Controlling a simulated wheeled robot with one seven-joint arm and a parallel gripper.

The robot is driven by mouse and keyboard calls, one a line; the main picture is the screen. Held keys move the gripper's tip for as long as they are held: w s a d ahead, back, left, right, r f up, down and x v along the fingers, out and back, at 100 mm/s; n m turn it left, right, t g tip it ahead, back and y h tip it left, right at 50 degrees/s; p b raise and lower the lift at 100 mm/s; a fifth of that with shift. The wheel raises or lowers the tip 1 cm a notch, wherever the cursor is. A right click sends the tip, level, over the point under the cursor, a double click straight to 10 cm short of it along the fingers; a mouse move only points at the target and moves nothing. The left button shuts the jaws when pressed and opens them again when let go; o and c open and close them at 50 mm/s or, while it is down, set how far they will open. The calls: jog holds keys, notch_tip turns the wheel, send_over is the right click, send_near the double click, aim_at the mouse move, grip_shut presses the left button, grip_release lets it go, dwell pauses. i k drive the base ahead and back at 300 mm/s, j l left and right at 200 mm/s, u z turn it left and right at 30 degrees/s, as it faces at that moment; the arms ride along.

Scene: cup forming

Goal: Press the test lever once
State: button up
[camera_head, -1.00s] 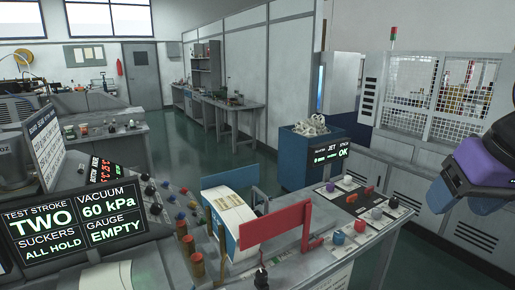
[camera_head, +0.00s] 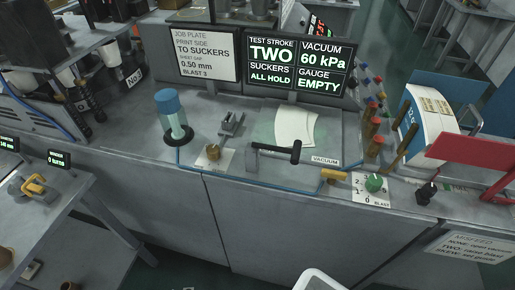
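A black-handled lever (camera_head: 275,152) with a grey upright at its left end lies across the front of the bench, before white sheets (camera_head: 296,127). No label on it is readable, so I cannot confirm that it is the test lever. A dark screen (camera_head: 299,62) behind reads TEST STROKE TWO, SUCKERS ALL HOLD, VACUUM 60 kPa, GAUGE EMPTY. A yellow handle (camera_head: 335,175) sits near the VACUUM label, on a blue hose. A green knob (camera_head: 374,183) stands on a numbered BLAST dial. My gripper is not in view.
A job plate (camera_head: 206,52) reads sheet gap 0.50 mm, blast 3. A blue-capped cylinder (camera_head: 173,115), a grey bracket (camera_head: 232,123) and a brass knob (camera_head: 213,153) stand left of the lever. A red panel (camera_head: 478,150) juts out at right.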

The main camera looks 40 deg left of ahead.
aim_at(295, 152)
jog(key=u, duration=1.4)
